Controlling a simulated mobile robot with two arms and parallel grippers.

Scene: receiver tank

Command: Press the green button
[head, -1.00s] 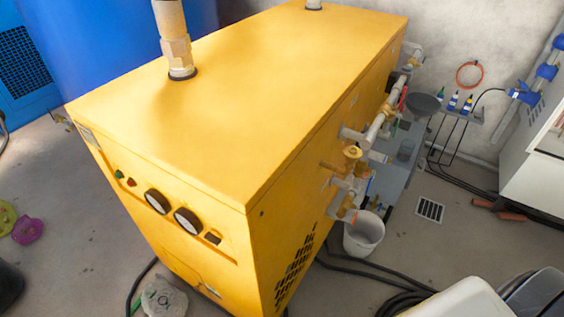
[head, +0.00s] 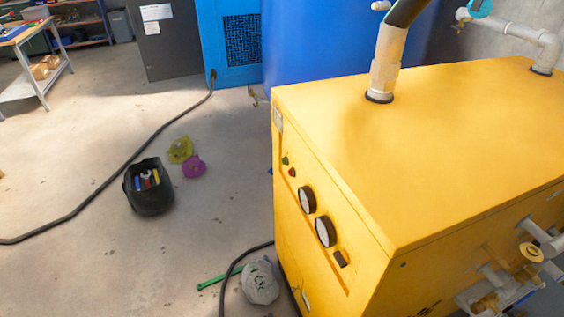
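The green button (head: 285,160) is a small round knob on the front panel of the yellow machine (head: 440,140). It sits at the panel's upper left end. A small red button (head: 292,172) is just below and right of it. Two round gauges follow along the same panel, the nearer-to-button gauge (head: 306,199) and the farther gauge (head: 325,231), then a dark switch (head: 340,259). Nothing covers the green button. Neither of my grippers shows in the head view.
A black bucket with tools (head: 149,187), a yellow-green object (head: 180,149) and a purple object (head: 194,166) lie on the floor. A grey stone-like object (head: 260,283), a green rod (head: 219,279) and black hoses are near the machine's front. Open floor lies left of the machine.

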